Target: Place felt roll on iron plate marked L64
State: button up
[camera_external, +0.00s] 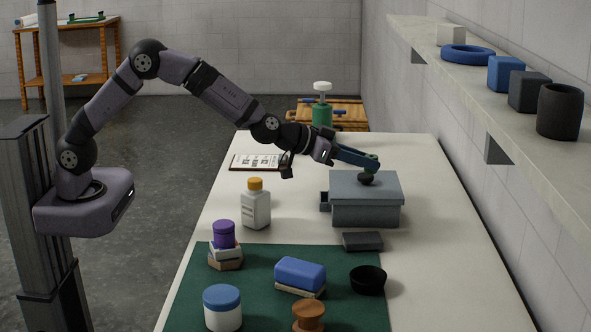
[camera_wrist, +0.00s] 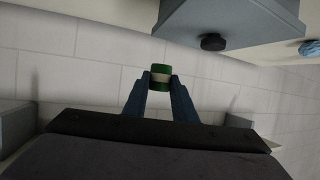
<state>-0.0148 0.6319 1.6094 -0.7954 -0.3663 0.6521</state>
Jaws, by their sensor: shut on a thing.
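My gripper (camera_wrist: 160,84) is shut on a small green roll with a pale band, which looks like the felt roll (camera_wrist: 161,70). In the external view my gripper (camera_external: 376,162) is held out level above the grey box with a black knob, and the roll is hard to make out there. A flat dark grey block (camera_external: 362,241) lies on the table in front of the box; it may be the iron plate, but no L64 mark is readable in either view.
The grey box (camera_external: 365,208) with its black knob (camera_external: 367,178) stands close below my gripper. A white bottle (camera_external: 256,208), clipboard (camera_external: 258,162) and black bowl (camera_external: 368,280) are on the table. A green mat (camera_external: 245,290) holds several items. A wall shelf (camera_external: 480,100) runs along the right.

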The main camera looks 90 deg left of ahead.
send_over(355, 238)
jog(key=f, duration=0.2)
jog(key=shift+d+f+p, duration=0.1)
jog(key=shift+f+p, duration=0.3)
jog(key=shift+f, duration=4.4)
jog(key=shift+f+b, duration=0.45)
jog(key=shift+f, duration=0.05)
jog(key=shift+f, duration=0.15)
jog(key=o, duration=1)
